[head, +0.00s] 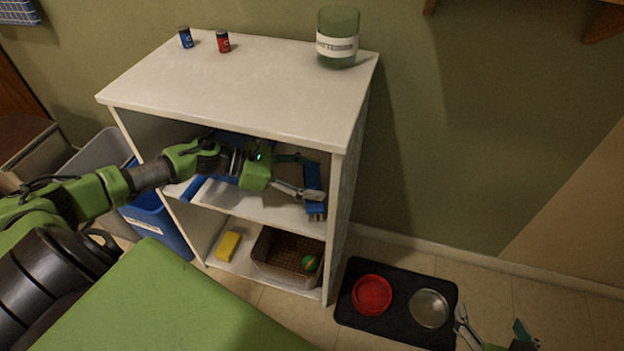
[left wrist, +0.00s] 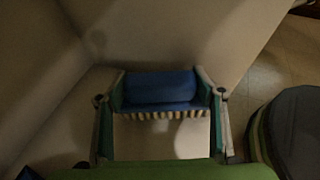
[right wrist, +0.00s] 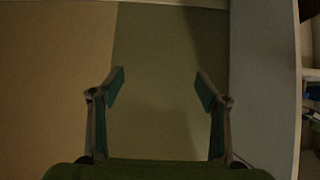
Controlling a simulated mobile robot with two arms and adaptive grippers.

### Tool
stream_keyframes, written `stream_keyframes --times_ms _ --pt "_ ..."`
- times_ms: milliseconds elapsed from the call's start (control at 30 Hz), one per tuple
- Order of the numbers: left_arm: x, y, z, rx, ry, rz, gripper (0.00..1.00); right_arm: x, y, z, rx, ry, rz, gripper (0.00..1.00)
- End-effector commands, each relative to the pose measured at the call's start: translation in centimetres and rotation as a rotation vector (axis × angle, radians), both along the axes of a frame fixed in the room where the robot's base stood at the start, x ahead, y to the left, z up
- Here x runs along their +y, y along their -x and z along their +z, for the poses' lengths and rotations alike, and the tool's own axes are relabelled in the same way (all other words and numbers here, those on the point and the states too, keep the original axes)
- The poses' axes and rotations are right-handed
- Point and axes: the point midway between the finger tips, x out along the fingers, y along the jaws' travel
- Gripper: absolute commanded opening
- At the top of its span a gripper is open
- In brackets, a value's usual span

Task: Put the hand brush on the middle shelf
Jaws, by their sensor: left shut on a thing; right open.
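The hand brush is blue with pale bristles (head: 316,192). It sits crosswise between the fingers of my left gripper (head: 301,178), which is shut on it. The left wrist view also shows the brush (left wrist: 160,88), held at both ends with its bristles toward the camera. My left arm reaches into the white shelf unit's upper opening, and the brush is over the right part of the middle shelf (head: 262,207). I cannot tell whether it touches the board. My right gripper (head: 491,322) is open and empty, low at the right; its fingers also show in the right wrist view (right wrist: 160,88).
Blue items (head: 190,188) show at the middle shelf's left, partly behind my arm. The lower shelf holds a yellow sponge (head: 228,246) and a brown basket (head: 275,268) with a ball. A green jar (head: 338,40) stands on top. A black mat (head: 395,332) with two bowls lies right.

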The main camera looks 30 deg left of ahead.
Motion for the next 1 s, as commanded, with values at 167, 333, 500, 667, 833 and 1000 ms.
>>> stream_keyframes --times_ms 167,333,500,667,833,1000 --pt "0.0 0.0 -0.1 -0.001 0.000 0.000 0.39 0.1 -0.3 0.3 -0.016 -0.004 0.001 0.69" --pt "0.0 0.0 -0.2 -0.001 0.000 0.000 0.39 0.1 -0.3 0.3 -0.018 -0.004 0.001 0.69" --pt "0.0 0.0 -0.3 -0.001 0.000 0.000 0.39 0.2 -0.6 0.6 -0.039 -0.009 0.002 0.69" --pt "0.0 0.0 -0.3 -0.001 0.000 0.000 0.39 0.3 -0.9 0.9 -0.057 -0.012 0.003 0.69" --pt "0.0 0.0 -0.4 -0.001 0.001 0.000 0.39 0.4 -1.2 1.3 -0.078 -0.017 0.004 0.69" --pt "0.0 0.0 -0.5 0.000 0.000 0.000 0.70 0.6 -1.5 1.7 -0.098 -0.023 0.007 0.69"
